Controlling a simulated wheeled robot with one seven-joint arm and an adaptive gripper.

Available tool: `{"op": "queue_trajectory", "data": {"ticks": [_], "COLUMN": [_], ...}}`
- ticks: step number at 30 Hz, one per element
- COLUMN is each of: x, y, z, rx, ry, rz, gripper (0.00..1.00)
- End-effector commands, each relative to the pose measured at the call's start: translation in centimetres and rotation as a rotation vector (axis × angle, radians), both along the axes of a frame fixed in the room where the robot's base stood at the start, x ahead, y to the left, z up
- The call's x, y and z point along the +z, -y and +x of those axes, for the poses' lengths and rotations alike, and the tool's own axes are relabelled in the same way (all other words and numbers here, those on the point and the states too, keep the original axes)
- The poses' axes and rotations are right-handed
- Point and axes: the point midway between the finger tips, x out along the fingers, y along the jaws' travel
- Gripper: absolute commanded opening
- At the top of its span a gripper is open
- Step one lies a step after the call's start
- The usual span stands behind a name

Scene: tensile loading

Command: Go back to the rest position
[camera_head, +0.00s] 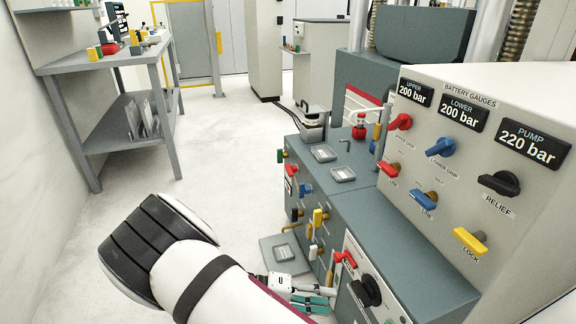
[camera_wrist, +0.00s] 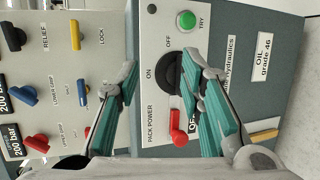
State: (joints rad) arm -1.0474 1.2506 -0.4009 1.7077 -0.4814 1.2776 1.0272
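My gripper (camera_wrist: 163,95) has its two teal-padded fingers spread apart in the wrist view, with nothing between the pads. It faces the pack power panel, with the black ON/OFF knob (camera_wrist: 171,73) and the red lever (camera_wrist: 179,127) seen between and beside the fingers. In the head view my gripper (camera_head: 312,299) is low in the picture, in front of the grey cabinet's lower front, partly hidden by my white arm. I cannot tell from the frames whether a finger touches the panel.
The grey cabinet (camera_head: 405,246) carries several coloured valve handles on its front. The battery gauge panel (camera_head: 470,150), with protruding knobs, rises at right. A grey workbench (camera_head: 110,62) stands at the left wall. The pale floor (camera_head: 215,130) between them is clear.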

Motion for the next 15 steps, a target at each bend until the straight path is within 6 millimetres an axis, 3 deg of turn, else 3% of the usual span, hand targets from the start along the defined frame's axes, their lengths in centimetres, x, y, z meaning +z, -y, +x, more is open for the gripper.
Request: {"op": "queue_trajectory", "data": {"ticks": [1,15], "x": [1.7,15.1], "y": [0.3,3.6], "z": [-0.1,-3.2], "rx": [-0.044,-0.301], "ry": [-0.016,-0.16], "rz": [0.048,0.491], "gripper": [0.35,0.35]}}
